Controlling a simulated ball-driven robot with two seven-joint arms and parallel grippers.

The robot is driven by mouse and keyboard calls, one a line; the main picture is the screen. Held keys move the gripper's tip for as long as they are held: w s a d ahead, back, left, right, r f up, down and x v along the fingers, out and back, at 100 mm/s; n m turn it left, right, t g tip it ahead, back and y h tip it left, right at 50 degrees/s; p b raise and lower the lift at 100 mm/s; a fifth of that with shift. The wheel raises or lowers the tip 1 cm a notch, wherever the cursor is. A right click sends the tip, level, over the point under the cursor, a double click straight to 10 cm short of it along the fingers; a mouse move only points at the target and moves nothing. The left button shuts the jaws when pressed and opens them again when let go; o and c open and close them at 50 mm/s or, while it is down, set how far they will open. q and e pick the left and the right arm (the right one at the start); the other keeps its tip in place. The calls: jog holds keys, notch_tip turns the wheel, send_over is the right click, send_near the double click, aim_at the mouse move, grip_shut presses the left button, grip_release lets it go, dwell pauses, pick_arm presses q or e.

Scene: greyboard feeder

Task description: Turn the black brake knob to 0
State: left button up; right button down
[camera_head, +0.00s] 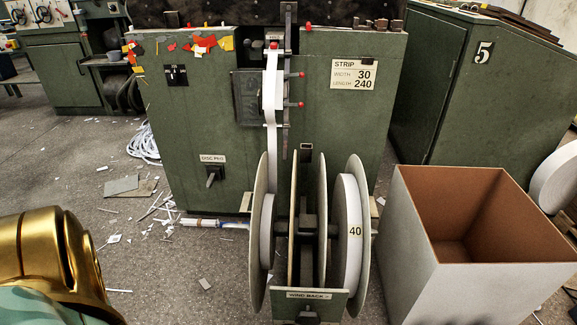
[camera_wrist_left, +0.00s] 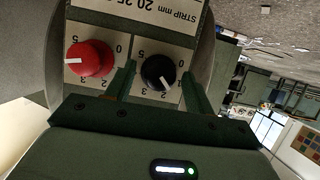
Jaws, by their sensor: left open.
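The black brake knob (camera_wrist_left: 158,72) sits on a pale scale plate (camera_wrist_left: 128,42) in the left wrist view, seen upside down. Its white pointer points to the picture's lower right, near the 2; the exact mark is hard to tell. A 0 stands to its right. My left gripper (camera_wrist_left: 157,78) is open, with one dark green finger on each side of the black knob. I cannot tell whether the fingers touch it. My right gripper is in neither view. The black brake knob cannot be made out in the head view.
A red knob (camera_wrist_left: 90,58) sits left of the black knob, close to the left finger. In the head view, a reel stand with a 40 reel (camera_head: 351,237) stands before the green feeder (camera_head: 215,120). An open box (camera_head: 440,255) is at right.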

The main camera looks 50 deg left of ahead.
pick_arm(q)
jog(key=c, duration=1)
jog(key=shift+o, duration=0.2)
jog(key=shift+s+a+f+n+t+h, duration=0.1)
jog(key=shift+n+t+h, duration=0.3)
jog(key=shift+n+t, duration=1.1)
jog(key=shift+s+f+n+t+h, duration=0.15)
jog(key=shift+n+t+h, duration=0.4)
jog(key=shift+n, duration=1.75)
jog(key=shift+s+a+f+n+t+h, duration=0.1)
jog(key=shift+n+t+h, duration=0.15)
jog(key=shift+n+t, duration=1.3)
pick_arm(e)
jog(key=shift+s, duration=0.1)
pick_arm(q)
jog(key=shift+n+g, duration=0.3)
jog(key=shift+n, duration=0.25)
jog(key=o, duration=0.8)
jog(key=shift+o, duration=0.8)
